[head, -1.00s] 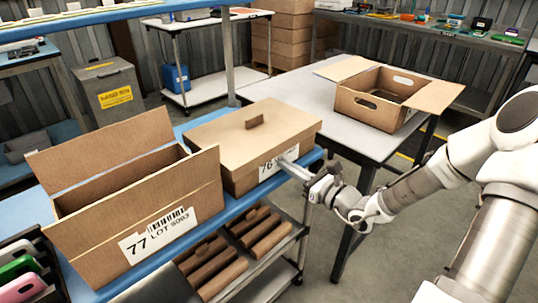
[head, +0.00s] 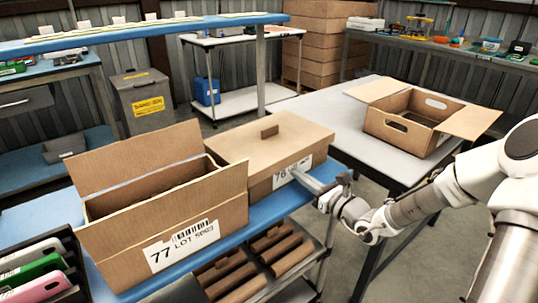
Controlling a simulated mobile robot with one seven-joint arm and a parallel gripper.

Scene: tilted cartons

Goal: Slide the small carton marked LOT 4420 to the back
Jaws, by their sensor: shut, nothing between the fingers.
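A closed brown carton (head: 268,141) with a tab on its lid stands on the blue-topped shelf, in the middle of the head view. Its white label (head: 281,178) shows "76"; the rest of the print is partly covered by my fingers, so I cannot read a lot number. My gripper (head: 298,176) is shut and empty, its fingertips at the label on the carton's front face. I cannot tell whether they touch it. To the left, an open carton (head: 205,212) has a label reading "77" and a LOT number that looks like 5093.
The blue shelf edge (head: 268,212) runs along the cartons' front. Long brown boxes (head: 275,252) lie on a tier below. An open carton (head: 386,126) stands on the grey table (head: 345,127) behind. An upper shelf (head: 150,37) spans the back left.

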